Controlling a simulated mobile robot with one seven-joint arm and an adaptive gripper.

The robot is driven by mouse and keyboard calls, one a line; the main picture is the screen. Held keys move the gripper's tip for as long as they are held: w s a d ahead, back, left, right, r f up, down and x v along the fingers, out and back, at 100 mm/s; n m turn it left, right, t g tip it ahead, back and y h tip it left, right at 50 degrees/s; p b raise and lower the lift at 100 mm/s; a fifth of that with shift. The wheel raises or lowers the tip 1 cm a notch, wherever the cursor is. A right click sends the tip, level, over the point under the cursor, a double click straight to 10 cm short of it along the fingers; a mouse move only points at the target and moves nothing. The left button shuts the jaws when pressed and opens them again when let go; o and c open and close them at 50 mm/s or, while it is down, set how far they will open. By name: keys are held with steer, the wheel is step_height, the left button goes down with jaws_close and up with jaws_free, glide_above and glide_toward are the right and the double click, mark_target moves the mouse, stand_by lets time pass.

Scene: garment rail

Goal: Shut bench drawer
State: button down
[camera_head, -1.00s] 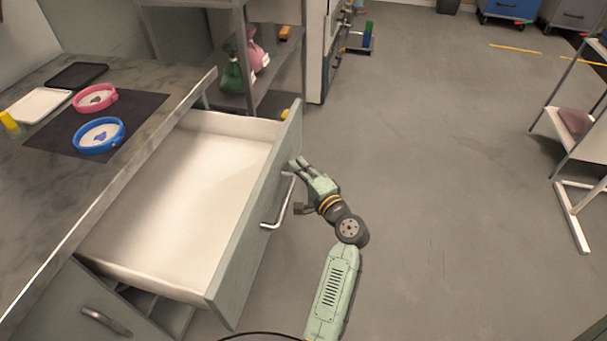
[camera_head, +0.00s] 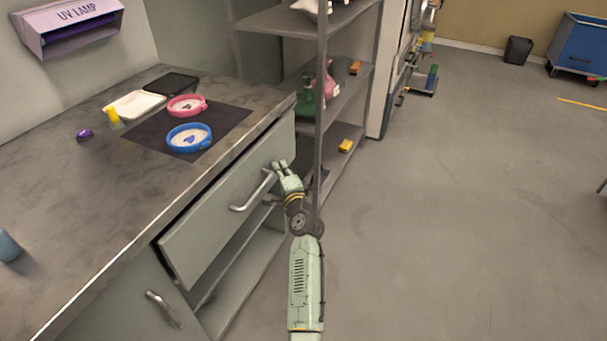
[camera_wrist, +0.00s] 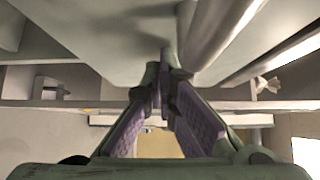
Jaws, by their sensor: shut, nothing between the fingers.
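The bench drawer (camera_head: 222,222) has a grey-green front with a silver bar handle (camera_head: 253,192). In the head view its front stands close to the bench under the worktop, and its inside is hidden. A dark opening shows below the drawer front. My gripper (camera_head: 280,164) is shut and empty, its fingertips at the far upper part of the drawer front, beside the handle's far end. In the wrist view the fingers (camera_wrist: 165,65) meet near a pale surface, with a bar running past on the right. Whether the tips touch the front I cannot tell.
The worktop (camera_head: 60,210) holds a blue-rimmed dish (camera_head: 189,138), a pink-rimmed dish (camera_head: 187,105) and trays. A grey shelf rack (camera_head: 322,100) stands just beyond the drawer. A cupboard handle (camera_head: 162,308) is at lower left. The floor (camera_head: 420,220) to the right is clear.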

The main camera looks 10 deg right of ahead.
mark_target(270, 166)
steer(key=shift+w+a, duration=0.6)
steer(key=shift+a, duration=0.2)
steer(key=shift+w+a, duration=0.55)
steer(key=shift+a, duration=0.25)
steer(key=shift+a, duration=0.1)
